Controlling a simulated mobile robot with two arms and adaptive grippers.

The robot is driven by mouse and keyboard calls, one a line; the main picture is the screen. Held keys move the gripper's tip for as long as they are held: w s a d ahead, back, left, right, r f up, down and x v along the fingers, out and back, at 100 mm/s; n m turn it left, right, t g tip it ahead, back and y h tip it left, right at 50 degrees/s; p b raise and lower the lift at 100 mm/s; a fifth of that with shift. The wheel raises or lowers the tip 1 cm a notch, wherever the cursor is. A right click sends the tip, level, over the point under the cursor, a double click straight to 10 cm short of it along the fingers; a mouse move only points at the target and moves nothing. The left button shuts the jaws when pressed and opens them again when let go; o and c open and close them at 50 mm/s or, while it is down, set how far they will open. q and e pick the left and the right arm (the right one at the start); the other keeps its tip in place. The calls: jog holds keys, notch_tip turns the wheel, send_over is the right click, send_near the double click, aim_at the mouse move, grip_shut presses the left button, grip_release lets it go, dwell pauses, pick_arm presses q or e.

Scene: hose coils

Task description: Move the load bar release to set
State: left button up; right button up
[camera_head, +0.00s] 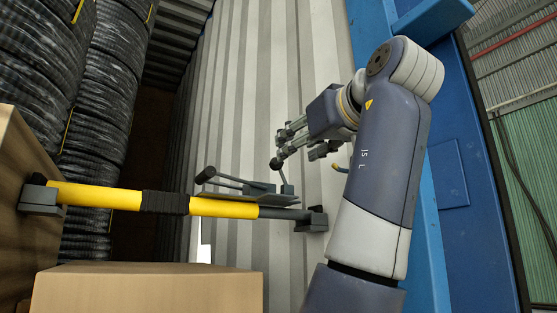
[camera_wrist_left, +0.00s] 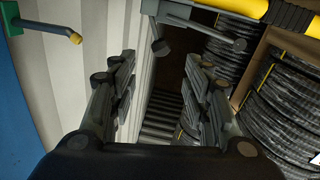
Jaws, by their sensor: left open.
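The load bar (camera_head: 106,197) is a yellow tube with a black wrap and dark end pads, spanning from the cardboard box to the ribbed wall. Near its right end are a long dark lever with a ball knob (camera_head: 207,174) and a short lever with a ball knob (camera_head: 277,163). I cannot tell which is the release, or any markings. My left gripper (camera_head: 286,144) is open just above the short lever's knob. In the left wrist view, that knob (camera_wrist_left: 160,47) shows between the open fingers (camera_wrist_left: 153,72), apparently beyond their tips. The yellow bar (camera_wrist_left: 238,6) crosses the top.
Black hose coils (camera_head: 105,80) stand at the left behind the bar. Cardboard boxes (camera_head: 150,288) are at the lower left. The ribbed wall (camera_head: 245,80) is close behind the gripper.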

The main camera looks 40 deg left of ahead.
aim_at(282, 173)
pick_arm(q)
jog(key=x, duration=0.3)
jog(key=p+x, duration=0.1)
jog(key=x, duration=0.5)
jog(key=shift+w+a+f+p, duration=0.1)
jog(key=shift+a+f+p, duration=0.2)
jog(key=shift+d, duration=0.15)
grip_shut()
pick_arm(e)
jog(key=shift+s+d+r, duration=0.2)
jog(key=shift+s+r, duration=0.4)
jog(key=shift+r, duration=0.35)
